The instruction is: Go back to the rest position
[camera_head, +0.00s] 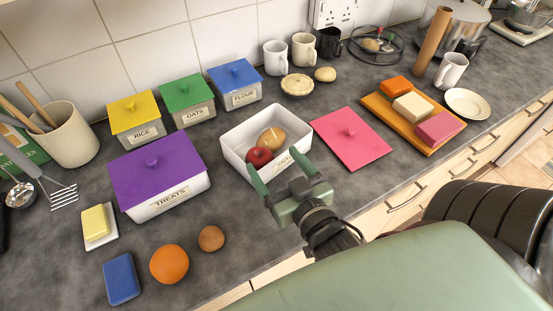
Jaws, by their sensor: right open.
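My right gripper (281,172) is open over the front of an open white box (237,141) on the grey counter. Its two green fingers point away from me, at the box's left and right sides. A red apple (259,157) and a brown, potato-like item (271,138) lie inside the box. The apple shows between the fingers, and nothing is held. A pink lid (350,136) lies flat on the counter to the right of the box. My left gripper is not in view.
A purple-lidded treats box (158,172) stands left of the open box. An orange (169,264), a blue sponge (121,279) and a butter dish (99,226) lie front left. An orange board (398,123) with several blocks is at right. Lidded tins line the back.

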